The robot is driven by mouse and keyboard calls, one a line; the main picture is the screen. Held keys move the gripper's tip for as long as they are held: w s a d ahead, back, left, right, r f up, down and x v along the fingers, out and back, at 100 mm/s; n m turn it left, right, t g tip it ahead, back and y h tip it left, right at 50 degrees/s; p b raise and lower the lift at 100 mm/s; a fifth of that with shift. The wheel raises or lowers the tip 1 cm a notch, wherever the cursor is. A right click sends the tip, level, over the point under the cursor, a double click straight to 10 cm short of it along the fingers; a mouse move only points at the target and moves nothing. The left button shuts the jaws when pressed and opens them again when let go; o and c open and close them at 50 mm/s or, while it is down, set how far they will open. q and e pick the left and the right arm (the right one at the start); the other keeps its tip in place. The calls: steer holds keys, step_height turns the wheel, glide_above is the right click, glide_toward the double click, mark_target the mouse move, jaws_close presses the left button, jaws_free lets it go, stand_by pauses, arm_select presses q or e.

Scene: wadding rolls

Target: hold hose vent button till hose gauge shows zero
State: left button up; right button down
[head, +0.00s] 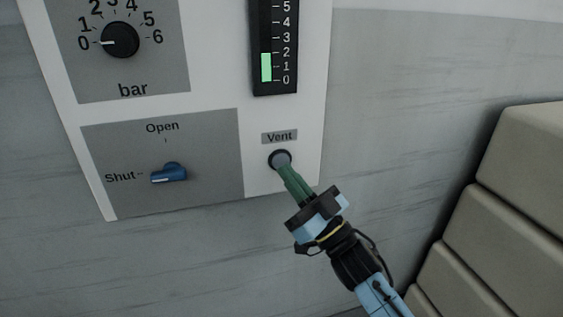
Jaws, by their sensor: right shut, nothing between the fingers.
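The round dark vent button (279,159) sits on the white panel under a label reading Vent. My right gripper (285,172) is shut and empty, with its green fingertips at the button's lower edge. They appear to touch it; how far the button is pressed in I cannot tell. The gauge (274,50) above is a black vertical scale, and its green bar stands at about 2. My left gripper is not in view.
A blue valve handle (169,174) on the panel points to Shut. A black knob (120,40) marked in bar points to 0. Stacked beige blocks (520,150) stand at the right. The grey wall between them and the panel is clear.

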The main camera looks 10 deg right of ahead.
steer(key=shift+w, duration=0.1)
stand_by(0.4)
steer(key=shift+w, duration=0.35)
steer(key=shift+w, duration=0.4)
stand_by(2.0)
steer(key=shift+s+p, duration=0.6)
steer(key=shift+s, duration=0.2)
steer(key=s+p, duration=0.2)
steer(key=s, duration=0.3)
steer(key=shift+d, duration=0.1)
